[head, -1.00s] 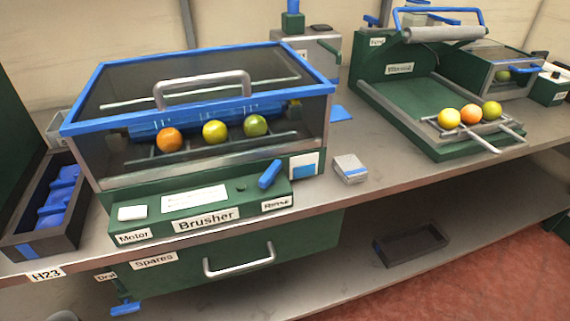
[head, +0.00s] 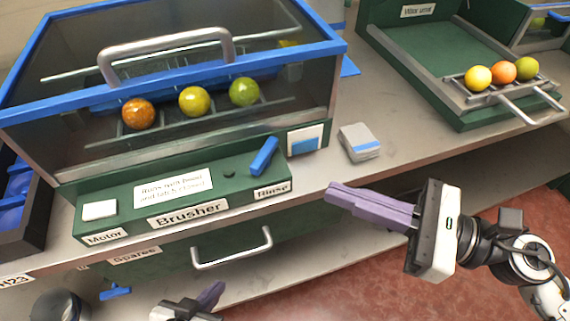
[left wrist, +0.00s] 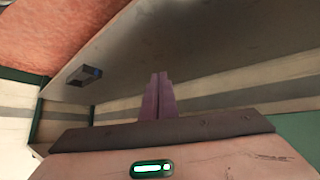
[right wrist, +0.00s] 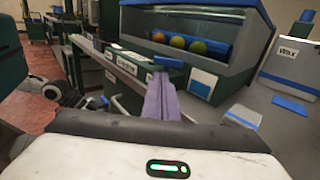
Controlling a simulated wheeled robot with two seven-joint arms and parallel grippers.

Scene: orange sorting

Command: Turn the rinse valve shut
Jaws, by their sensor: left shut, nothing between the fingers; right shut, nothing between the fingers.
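The rinse valve is a blue lever (head: 264,157) on the green Brusher panel (head: 130,197), just above the Rinse label (head: 272,190). It stands at a slant, its top leaning right. In the right wrist view the blue lever (right wrist: 168,62) shows just beyond the fingertips. My right gripper (head: 332,193) is shut and empty, pointing left in front of the table edge, to the right of the lever and apart from it. My left gripper (head: 212,296) is shut and empty, low in front of the drawer; the left wrist view shows its closed purple fingers (left wrist: 158,95).
The brusher box (head: 200,68) with a clear blue-framed cover and three fruits inside stands behind the panel. A grey box (head: 358,143) lies right of it. A drawer handle (head: 232,249) juts out below.

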